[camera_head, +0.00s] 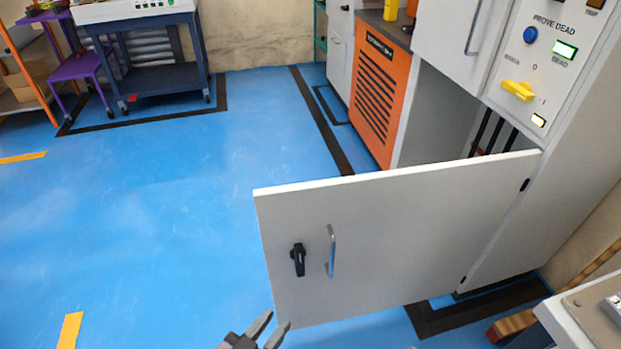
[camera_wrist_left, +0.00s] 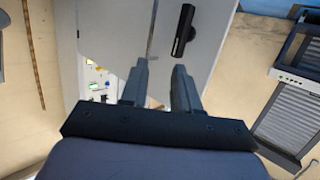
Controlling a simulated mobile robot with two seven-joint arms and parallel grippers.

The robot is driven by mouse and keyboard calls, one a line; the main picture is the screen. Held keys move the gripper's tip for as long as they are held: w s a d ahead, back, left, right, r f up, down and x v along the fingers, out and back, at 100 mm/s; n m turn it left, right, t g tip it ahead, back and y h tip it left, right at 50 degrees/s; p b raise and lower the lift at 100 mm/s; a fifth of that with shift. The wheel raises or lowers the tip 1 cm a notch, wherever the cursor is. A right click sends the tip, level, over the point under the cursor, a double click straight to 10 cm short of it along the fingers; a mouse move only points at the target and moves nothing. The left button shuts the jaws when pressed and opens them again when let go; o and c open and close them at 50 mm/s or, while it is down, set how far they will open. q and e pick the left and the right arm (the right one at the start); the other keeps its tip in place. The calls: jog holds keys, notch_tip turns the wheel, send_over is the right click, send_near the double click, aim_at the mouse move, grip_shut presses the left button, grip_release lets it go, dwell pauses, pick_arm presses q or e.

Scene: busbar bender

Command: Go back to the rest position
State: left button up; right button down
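My left gripper (camera_head: 268,330) shows at the bottom edge of the head view, with its two fingers spread and nothing between them. In the left wrist view its two fingers (camera_wrist_left: 161,85) stand apart and empty, in front of the cabinet door. The white cabinet door (camera_head: 400,240) hangs open on hinges at its right side. It carries a black latch handle (camera_head: 298,260) and a metal pull bar (camera_head: 331,250). The gripper is below and left of these handles and apart from them. My right gripper is in neither view.
The cabinet's control panel (camera_head: 545,65) has a yellow rotary switch (camera_head: 518,91) and a blue button. An orange louvred unit (camera_head: 379,98) stands behind the door. A dark blue cart (camera_head: 165,80) stands at the back left. The blue floor (camera_head: 150,220) left of the door is clear.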

pick_arm(q)
jog(key=s+a+r+n+g+y, duration=0.2)
jog(key=s+a+r+g+y, duration=0.15)
jog(key=s+a+g, duration=0.35)
jog(key=s+a+r+n+g+y, duration=0.2)
jog(key=s+a+g+y, duration=0.15)
jog(key=s+a, duration=0.4)
jog(key=w+d+t+h+p, duration=0.1)
jog(key=w+t+p, duration=0.6)
jog(key=w+p, duration=0.1)
jog(key=shift+d+r+m+t+h+p, duration=0.25)
jog(key=shift+r+m+t+h+p, duration=0.1)
jog(key=shift+p, duration=0.45)
jog(key=shift+w, duration=0.1)
jog(key=shift+a, duration=0.15)
dwell(0.6)
